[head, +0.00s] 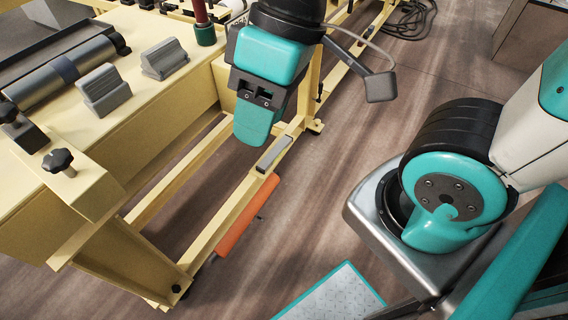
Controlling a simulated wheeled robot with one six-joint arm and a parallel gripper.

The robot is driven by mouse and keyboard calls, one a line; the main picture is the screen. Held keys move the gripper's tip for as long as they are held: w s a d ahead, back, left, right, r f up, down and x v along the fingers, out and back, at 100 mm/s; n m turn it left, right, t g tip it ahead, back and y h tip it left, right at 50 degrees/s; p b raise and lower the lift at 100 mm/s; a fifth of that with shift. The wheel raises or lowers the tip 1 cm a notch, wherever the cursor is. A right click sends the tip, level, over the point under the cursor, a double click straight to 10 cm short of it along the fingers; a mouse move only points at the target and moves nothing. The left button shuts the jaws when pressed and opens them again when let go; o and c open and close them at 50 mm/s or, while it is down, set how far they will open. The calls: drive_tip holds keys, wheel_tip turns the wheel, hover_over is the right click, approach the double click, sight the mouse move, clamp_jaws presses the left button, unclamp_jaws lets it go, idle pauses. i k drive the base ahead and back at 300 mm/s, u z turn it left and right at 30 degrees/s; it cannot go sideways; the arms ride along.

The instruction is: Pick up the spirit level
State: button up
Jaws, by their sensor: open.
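My gripper (257,122) hangs in the upper middle of the head view, beside the cream bench frame. It is open, with nothing visible in it. A small grey bar (273,153) lies along the low cream rail, just below and right of the gripper in the picture. It looks like the spirit level, but no vial can be made out. Its near end is close to an orange bar (245,218) beside the same frame. The gap between the gripper and the grey bar is hard to judge.
The cream bench (150,105) fills the left, with grey blocks (104,90), a metal roller (65,72) and a black knob (58,160) on it. A dark red handle (203,20) stands at its far edge. Brown floor (310,200) is open right of the frame.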

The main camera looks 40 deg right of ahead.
sight(275, 154)
drive_tip(key=k, duration=0.85)
drive_tip(key=z, duration=0.8)
drive_tip(key=i, duration=1.1)
drive_tip(key=u, duration=0.4)
